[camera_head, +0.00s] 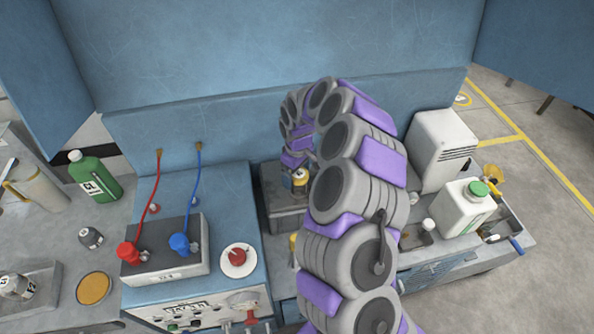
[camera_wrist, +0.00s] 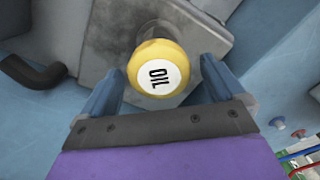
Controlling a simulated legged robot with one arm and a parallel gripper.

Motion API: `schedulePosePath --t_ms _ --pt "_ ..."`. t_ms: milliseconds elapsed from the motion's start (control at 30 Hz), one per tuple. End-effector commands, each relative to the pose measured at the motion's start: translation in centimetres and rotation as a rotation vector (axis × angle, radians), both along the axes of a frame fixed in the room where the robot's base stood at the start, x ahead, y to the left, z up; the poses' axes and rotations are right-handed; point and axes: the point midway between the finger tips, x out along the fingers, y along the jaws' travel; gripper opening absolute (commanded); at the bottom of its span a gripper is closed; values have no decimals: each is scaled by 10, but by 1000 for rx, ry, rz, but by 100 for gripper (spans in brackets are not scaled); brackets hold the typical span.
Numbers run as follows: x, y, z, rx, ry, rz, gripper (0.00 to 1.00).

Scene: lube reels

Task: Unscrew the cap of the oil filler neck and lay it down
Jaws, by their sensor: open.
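The yellow oil cap (camera_wrist: 158,68), with a white label reading OIL, sits on the filler neck (camera_wrist: 157,30) in the wrist view. The neck rises from a grey metal block (camera_wrist: 90,38). My gripper (camera_wrist: 164,78) is open, with one blue finger on each side of the cap's lower part. Gaps show between the fingers and the cap. In the head view the yellow cap (camera_head: 300,177) shows beside my arm, above the grey block (camera_head: 285,220). My arm hides part of the block and most of my gripper there.
A battery box (camera_head: 165,262) with red and blue cables stands to the left, beside a red knob (camera_head: 238,256). A green bottle (camera_head: 95,178) is at the far left. A white jug (camera_head: 462,210) with a green cap stands right. A black bent handle (camera_wrist: 35,72) lies near the block.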

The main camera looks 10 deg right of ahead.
Motion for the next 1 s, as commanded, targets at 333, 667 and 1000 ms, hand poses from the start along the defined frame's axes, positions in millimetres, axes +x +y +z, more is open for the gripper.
schedulePosePath --t_ms 333,667,1000 --pt "0 0 0 0 0 0 65" --pt "0 0 0 0 0 6 40" --pt "-3 1 0 -1 4 359 40"
